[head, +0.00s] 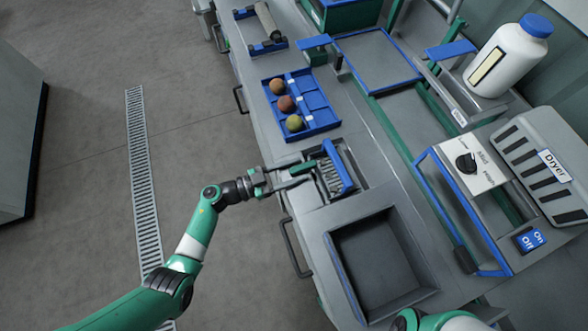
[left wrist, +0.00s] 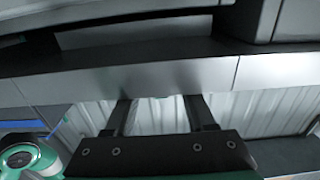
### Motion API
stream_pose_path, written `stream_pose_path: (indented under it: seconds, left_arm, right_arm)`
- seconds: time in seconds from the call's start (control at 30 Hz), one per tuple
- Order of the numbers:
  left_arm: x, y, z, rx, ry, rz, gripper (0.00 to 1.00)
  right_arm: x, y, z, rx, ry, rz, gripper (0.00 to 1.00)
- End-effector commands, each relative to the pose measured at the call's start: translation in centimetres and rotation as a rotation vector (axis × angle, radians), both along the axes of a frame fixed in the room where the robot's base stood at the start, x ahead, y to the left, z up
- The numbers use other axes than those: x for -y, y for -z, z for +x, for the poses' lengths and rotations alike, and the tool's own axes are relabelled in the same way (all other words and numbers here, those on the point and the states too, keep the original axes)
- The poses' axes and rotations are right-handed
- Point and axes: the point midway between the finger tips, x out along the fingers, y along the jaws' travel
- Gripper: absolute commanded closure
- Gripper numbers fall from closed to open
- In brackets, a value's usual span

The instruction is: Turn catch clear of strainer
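The strainer (head: 330,179) is a slotted grey part with a blue bar (head: 340,166), set in an opening in the metal bench. A short green piece (head: 303,168), possibly the catch, lies at the strainer's left edge. My left gripper (head: 308,178) is beside this piece, its dark fingers pointing at the strainer. In the left wrist view the two fingers (left wrist: 160,115) stand apart with nothing visible between them, near a metal edge. I cannot tell whether a finger touches the green piece. My right gripper is out of view; only part of my right arm shows at the bottom.
A deep empty basin (head: 385,262) is on the near side. The dryer (head: 548,165), a control box (head: 468,168) and a white bottle (head: 505,62) stand at right. Bench handles (head: 295,248) project on the left.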

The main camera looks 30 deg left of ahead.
Motion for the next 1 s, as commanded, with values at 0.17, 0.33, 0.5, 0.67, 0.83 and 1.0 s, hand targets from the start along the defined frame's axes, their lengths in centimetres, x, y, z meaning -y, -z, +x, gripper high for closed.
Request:
stream_pose_path:
  seconds: [0.17,0.33,0.5,0.67,0.83,1.0]
  left_arm:
    - [0.0,0.0,0.0,0.000,0.000,0.000,0.76]
    - [0.0,0.0,0.0,0.000,0.000,0.000,1.00]
    - [0.0,0.0,0.0,0.000,0.000,0.000,1.00]
    - [0.0,-0.1,-0.1,0.000,-0.010,0.000,1.00]
    - [0.2,-0.2,-0.2,-0.002,-0.058,-0.001,1.00]
    - [0.5,-0.3,-0.4,-0.004,-0.153,0.000,1.00]
  right_arm:
    - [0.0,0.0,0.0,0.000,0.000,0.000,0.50]
    - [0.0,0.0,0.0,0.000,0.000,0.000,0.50]
    - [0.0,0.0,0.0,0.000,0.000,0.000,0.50]
    - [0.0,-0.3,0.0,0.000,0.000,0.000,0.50]
    - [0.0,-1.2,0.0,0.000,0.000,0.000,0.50]
    - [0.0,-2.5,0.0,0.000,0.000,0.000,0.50]
